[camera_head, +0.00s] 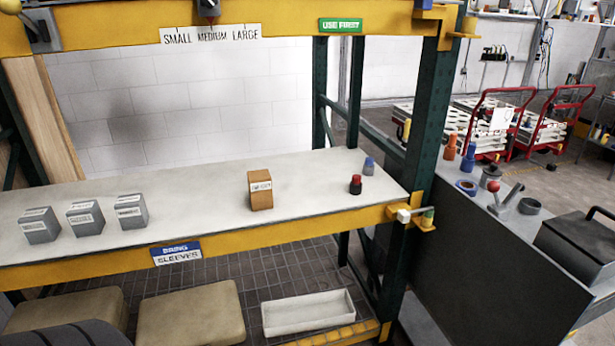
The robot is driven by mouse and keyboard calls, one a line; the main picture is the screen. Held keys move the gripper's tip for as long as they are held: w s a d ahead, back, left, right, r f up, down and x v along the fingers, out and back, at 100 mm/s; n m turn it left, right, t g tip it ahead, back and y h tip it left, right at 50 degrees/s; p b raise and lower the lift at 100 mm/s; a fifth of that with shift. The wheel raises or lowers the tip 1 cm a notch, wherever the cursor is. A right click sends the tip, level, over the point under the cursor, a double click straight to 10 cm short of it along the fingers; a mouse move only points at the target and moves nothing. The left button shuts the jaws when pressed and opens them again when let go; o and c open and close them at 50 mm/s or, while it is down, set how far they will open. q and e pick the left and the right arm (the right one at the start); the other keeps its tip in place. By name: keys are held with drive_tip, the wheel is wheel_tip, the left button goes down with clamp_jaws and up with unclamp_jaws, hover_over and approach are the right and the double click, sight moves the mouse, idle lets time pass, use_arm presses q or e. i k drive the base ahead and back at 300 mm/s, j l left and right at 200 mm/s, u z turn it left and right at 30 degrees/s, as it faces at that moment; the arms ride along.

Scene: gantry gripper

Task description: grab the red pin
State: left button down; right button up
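A small red pin (355,184) with a dark lower part stands upright on the right part of the pale shelf top (310,185). Neither of my grippers shows in the head view.
Three grey labelled blocks (84,218) stand at the shelf's left. A yellow front rail (320,232), green right post (425,130) and yellow overhead beam (290,25) frame the shelf. A dark cabinet (480,255) stands to the right.

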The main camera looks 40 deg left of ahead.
sight(356, 178)
drive_tip(key=u, duration=0.8)
